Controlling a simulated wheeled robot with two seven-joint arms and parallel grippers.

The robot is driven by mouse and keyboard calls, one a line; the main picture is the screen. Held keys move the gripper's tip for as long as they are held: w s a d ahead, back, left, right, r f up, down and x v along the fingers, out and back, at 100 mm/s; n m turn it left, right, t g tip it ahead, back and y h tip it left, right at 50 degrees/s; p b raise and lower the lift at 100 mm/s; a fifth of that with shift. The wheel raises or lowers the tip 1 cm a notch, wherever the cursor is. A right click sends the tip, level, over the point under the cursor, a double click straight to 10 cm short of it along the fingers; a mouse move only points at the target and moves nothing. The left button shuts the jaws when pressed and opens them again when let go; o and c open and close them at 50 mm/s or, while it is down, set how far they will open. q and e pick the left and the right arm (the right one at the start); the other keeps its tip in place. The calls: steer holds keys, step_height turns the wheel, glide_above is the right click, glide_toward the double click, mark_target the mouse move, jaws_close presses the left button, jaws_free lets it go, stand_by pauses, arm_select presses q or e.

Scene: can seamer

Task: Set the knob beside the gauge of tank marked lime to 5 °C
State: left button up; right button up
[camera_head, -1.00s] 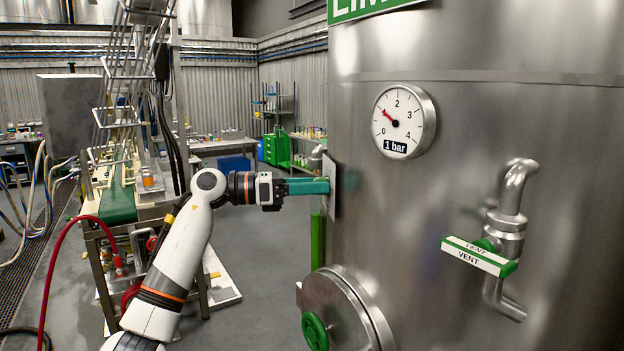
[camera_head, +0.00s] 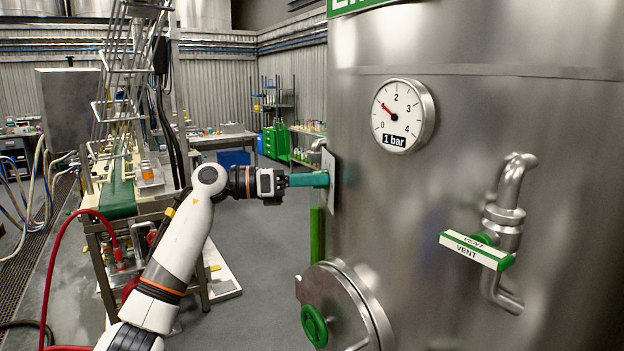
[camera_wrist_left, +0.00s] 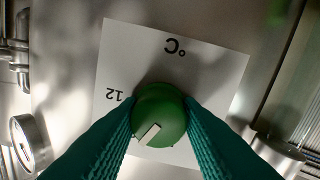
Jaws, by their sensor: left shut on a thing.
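The large steel tank (camera_head: 470,130) fills the right of the head view, with a cut-off green sign (camera_head: 352,5) at its top. A white plate (camera_head: 331,172) sits edge-on at the tank's left side. In the left wrist view the white plate (camera_wrist_left: 190,60) carries "°C" and "12", seen upside down. The round green knob (camera_wrist_left: 158,112) has a pale pointer mark toward the lower left of the picture. My left gripper (camera_head: 322,180) is at the plate, its teal fingers shut on the knob from both sides. Other scale numbers are hidden. My right gripper is out of view.
A pressure gauge (camera_head: 403,115) marked "1 bar" is on the tank. A green vent handle (camera_head: 477,250) and bent pipe stick out at right. A hatch (camera_head: 345,310) bulges below. A conveyor (camera_head: 118,195) and red hose stand left.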

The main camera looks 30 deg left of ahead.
arm_select(q)
steer(key=n+p, duration=0.5)
steer(key=n, duration=0.6)
stand_by(0.5)
steer(key=o, duration=1)
steer(key=shift+a, duration=0.1)
steer(key=shift+f, duration=0.1)
